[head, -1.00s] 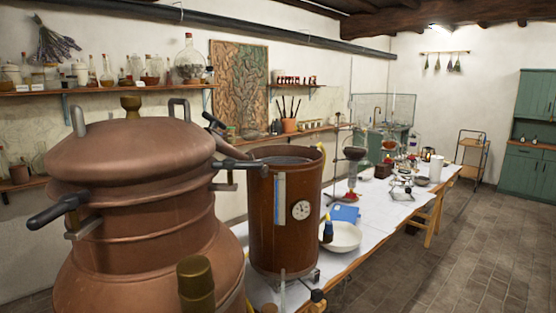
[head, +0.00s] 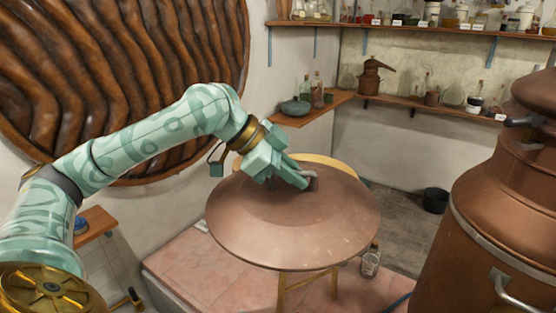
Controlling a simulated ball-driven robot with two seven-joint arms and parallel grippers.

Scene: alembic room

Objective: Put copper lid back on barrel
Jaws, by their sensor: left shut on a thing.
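The copper lid (head: 300,235) is a wide, shallow cone in the middle of the head view. My left gripper (head: 302,180) reaches it from the left and is shut on the lid's small handle (head: 312,184) at the top. The lid lies nearly level above a wooden stool or chair (head: 281,292); I cannot tell whether it rests on it. A large copper vessel (head: 455,225) with clamps and a side handle stands at the right edge, apart from the lid and partly cut off. I cannot tell if it is the barrel. My right gripper is out of view.
A pink tiled platform (head: 195,270) lies below the lid. A glass bottle (head: 371,262) stands near the stool. A black bucket (head: 435,200) is on the floor behind. Wall shelves (head: 420,108) with glassware run along the back. A small wooden table (head: 92,225) is at left.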

